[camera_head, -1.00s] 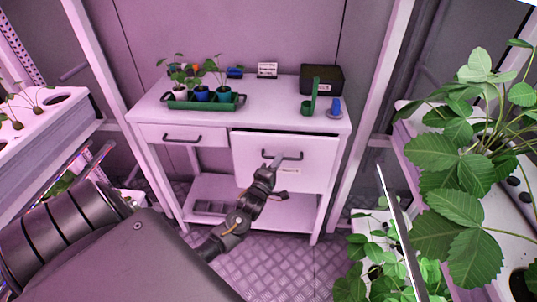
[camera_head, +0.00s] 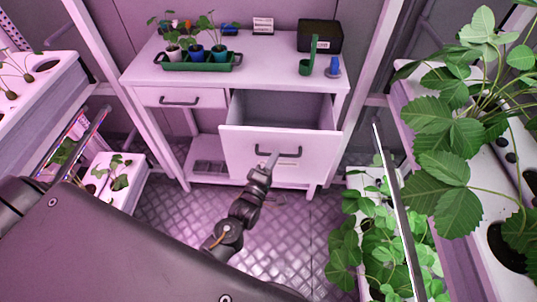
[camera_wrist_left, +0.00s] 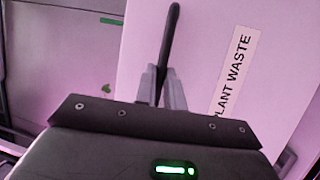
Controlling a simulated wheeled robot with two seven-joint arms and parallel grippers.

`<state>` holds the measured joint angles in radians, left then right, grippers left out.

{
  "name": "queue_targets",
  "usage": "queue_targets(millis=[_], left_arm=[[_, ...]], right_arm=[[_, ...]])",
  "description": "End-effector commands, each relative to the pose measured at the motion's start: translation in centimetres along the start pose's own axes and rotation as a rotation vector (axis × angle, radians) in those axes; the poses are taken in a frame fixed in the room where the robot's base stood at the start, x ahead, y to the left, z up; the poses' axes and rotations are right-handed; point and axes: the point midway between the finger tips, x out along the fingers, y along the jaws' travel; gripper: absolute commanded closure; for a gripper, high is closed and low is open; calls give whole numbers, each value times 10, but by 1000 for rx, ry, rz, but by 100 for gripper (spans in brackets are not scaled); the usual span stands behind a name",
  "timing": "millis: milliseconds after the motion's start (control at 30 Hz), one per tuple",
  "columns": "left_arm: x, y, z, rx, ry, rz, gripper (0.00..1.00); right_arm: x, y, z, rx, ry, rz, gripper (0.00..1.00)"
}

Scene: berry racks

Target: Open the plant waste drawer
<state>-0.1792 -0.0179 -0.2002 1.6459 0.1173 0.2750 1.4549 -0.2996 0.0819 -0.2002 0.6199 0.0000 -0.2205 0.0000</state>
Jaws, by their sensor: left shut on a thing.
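The plant waste drawer (camera_head: 238,146) is the large white drawer at the right of the white workbench. It stands pulled out, and its empty-looking grey inside shows behind the front. Its dark bar handle (camera_head: 290,153) is on the front panel. My left gripper (camera_head: 271,160) is shut on this handle in the head view. In the left wrist view the gripper's fingers (camera_wrist_left: 162,85) close around the dark handle (camera_wrist_left: 170,40), beside a label (camera_wrist_left: 232,75) reading "PLANT WASTE". My right gripper is not in view.
A smaller shut drawer (camera_head: 150,98) is at the left. On the bench top are a green tray (camera_head: 180,67) of potted seedlings, a black box (camera_head: 320,36) and a blue item (camera_head: 333,69). Leafy plants (camera_head: 450,140) crowd the right side. Metal floor (camera_head: 180,220) lies in front.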

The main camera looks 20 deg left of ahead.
Motion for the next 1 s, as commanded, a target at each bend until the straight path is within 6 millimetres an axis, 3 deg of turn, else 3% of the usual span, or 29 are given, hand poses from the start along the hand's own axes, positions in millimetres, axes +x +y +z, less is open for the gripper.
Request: queue_targets(millis=[167,200,333,667,767,1000], left_arm=[[0,0,-1,0,1,0,100],[0,0,-1,0,1,0,86],[0,0,-1,0,1,0,68],[-3,-1,-1,0,1,-1,67],[-13,-2,-1,-1,1,-3,67],[-61,-3,0,0,1,-3,67]], right_arm=[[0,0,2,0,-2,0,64],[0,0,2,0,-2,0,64],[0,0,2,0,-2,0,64],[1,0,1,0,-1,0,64],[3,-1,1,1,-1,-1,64],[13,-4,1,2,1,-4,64]])
